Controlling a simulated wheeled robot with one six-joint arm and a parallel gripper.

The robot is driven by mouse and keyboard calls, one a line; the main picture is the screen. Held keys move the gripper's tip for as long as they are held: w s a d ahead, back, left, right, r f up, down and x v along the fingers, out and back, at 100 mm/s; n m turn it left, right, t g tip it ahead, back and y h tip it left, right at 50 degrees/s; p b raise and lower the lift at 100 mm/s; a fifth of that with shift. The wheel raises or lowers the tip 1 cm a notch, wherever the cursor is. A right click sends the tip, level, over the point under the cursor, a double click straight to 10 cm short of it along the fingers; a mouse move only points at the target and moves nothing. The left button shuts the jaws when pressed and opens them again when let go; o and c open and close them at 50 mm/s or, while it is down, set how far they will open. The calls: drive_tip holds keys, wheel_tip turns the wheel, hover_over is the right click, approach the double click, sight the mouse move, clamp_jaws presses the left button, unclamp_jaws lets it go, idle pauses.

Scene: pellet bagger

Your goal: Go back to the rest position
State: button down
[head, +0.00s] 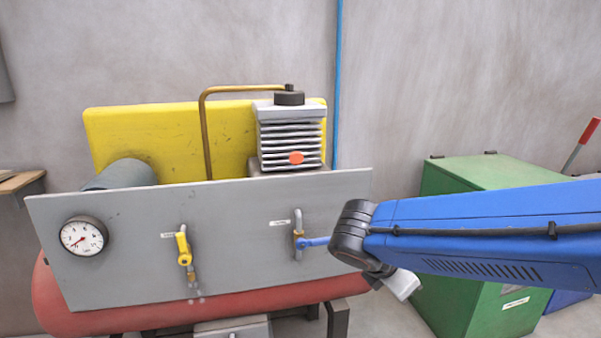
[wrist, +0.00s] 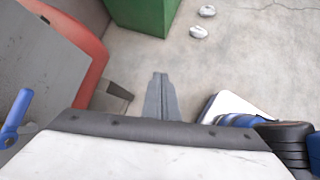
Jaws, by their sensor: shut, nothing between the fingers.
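My gripper (wrist: 159,78) shows in the wrist view as two grey fingers, pressed together with nothing between them, over bare floor. In the head view my blue arm comes in from the right, and its dark wrist joint is in front of the panel's right end. The fingers cannot be made out there. The grey panel (head: 130,270) carries a blue-handled valve (head: 314,242), whose handle points right towards my wrist. The blue handle also shows at the left of the wrist view (wrist: 16,115), apart from the fingers.
The panel also has a yellow-handled valve (head: 184,248), its handle upright, and a round gauge (head: 83,236). A red tank (head: 60,305) lies below. A green cabinet (head: 450,180) stands at the right, partly behind my arm. Two pale lumps (wrist: 203,22) lie on the floor.

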drive_tip(key=s+d+f+m+y, duration=0.1)
drive_tip(key=s+d+m+y, duration=0.2)
drive_tip(key=s+m, duration=0.3)
drive_tip(key=s+d+f+m+y, duration=0.1)
drive_tip(key=s+d+m+y, duration=0.2)
drive_tip(key=s+m, duration=0.4)
drive_tip(key=d+m, duration=0.1)
drive_tip(key=m, duration=0.8)
drive_tip(key=shift+s+d+f+m, duration=0.15)
drive_tip(key=shift+s+f+m, duration=0.15)
drive_tip(key=shift+m, duration=0.1)
idle(2.2)
